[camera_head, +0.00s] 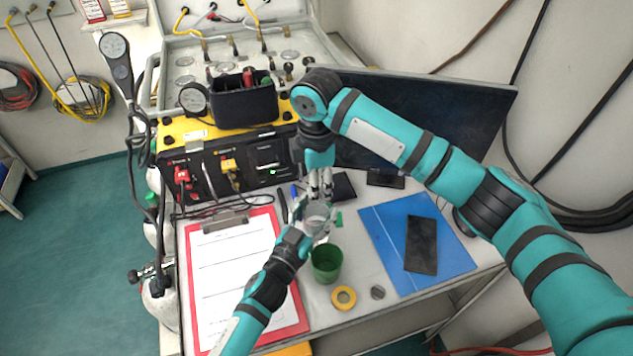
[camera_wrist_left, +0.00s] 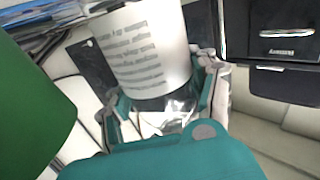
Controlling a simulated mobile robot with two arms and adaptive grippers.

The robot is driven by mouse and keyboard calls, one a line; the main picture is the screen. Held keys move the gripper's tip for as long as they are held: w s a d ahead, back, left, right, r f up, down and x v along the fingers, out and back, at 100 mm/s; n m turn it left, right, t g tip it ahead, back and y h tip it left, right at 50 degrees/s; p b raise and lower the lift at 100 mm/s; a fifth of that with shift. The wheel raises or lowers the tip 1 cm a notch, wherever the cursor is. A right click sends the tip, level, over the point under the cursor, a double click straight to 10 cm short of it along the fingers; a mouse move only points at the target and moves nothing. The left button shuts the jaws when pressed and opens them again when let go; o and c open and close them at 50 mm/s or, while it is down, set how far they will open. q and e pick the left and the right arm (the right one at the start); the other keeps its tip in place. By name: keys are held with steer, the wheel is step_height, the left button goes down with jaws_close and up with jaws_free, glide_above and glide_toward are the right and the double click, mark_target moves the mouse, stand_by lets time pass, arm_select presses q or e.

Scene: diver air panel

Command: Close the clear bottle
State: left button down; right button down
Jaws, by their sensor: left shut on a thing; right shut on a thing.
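The clear bottle (camera_head: 317,211) with a white label stands over the desk, seen from above in the head view. My left gripper (camera_head: 314,228) is shut around its side. In the left wrist view the bottle's printed label (camera_wrist_left: 150,55) and its clear lower part (camera_wrist_left: 170,108) show between the fingers. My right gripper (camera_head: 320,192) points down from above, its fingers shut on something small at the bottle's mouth. That thing is mostly hidden, and I cannot tell if it is a cap or how it sits on the rim.
A green cup (camera_head: 326,264) stands close in front of the bottle. A yellow tape ring (camera_head: 343,297) and a small grey disc (camera_head: 377,292) lie nearby. A red clipboard (camera_head: 303,318) is left, a blue folder (camera_head: 385,238) right. The air panel (camera_head: 240,160) stands behind.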

steer(key=m, duration=0.5)
steer(key=shift+s, duration=0.1)
steer(key=m, duration=0.8)
steer(key=shift+a, duration=0.1)
steer(key=m, duration=0.5)
steer(key=shift+m, duration=0.3)
steer(key=m, duration=0.4)
steer(key=shift+m, duration=0.4)
steer(key=c, duration=0.9)
jaws_free()
steer(key=shift+o, duration=0.2)
step_height(320, 180, up, 12)
